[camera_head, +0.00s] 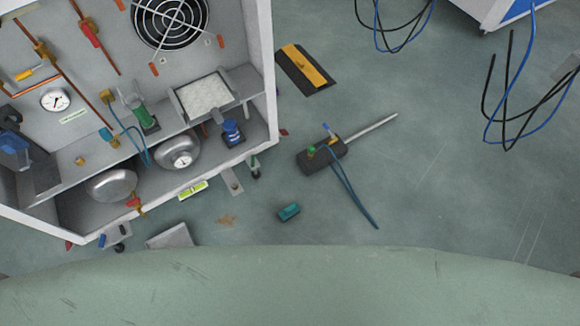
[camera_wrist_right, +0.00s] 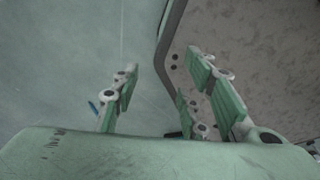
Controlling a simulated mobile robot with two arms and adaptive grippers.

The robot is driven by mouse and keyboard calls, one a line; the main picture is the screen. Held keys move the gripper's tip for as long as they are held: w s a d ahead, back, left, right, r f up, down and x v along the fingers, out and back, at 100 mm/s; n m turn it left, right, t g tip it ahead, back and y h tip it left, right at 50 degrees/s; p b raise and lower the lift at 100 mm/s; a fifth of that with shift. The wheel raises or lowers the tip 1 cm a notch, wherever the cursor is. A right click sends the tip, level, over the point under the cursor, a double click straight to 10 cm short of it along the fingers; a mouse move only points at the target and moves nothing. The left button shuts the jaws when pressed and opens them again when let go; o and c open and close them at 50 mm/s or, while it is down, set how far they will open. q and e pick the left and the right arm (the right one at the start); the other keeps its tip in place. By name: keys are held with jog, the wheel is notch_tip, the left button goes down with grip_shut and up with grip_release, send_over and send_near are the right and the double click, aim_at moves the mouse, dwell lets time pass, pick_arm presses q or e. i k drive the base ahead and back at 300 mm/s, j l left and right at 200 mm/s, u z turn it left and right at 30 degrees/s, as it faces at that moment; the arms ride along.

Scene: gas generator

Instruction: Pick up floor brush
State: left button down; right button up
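A flat yellow-and-black piece (camera_head: 305,68), which looks like the floor brush head, lies on the floor at the upper middle of the head view. It is beside the right side of the open cabinet, and no handle shows on it. My right gripper (camera_wrist_right: 165,88) shows only in the right wrist view. Its green-padded fingers are spread apart with nothing between them. The brush cannot be made out in that view. My left gripper is in neither view.
The open cabinet (camera_head: 262,60) with gauges and pipes fills the upper left. A dark block (camera_head: 318,160) with a grey rod and tubes lies on the floor. A teal block (camera_head: 289,212) lies nearer. Loose cables (camera_head: 515,120) are at right.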

aim_at(294, 209)
jog(key=k, duration=0.8)
jog(key=k+l, duration=0.4)
jog(key=k+u, duration=0.05)
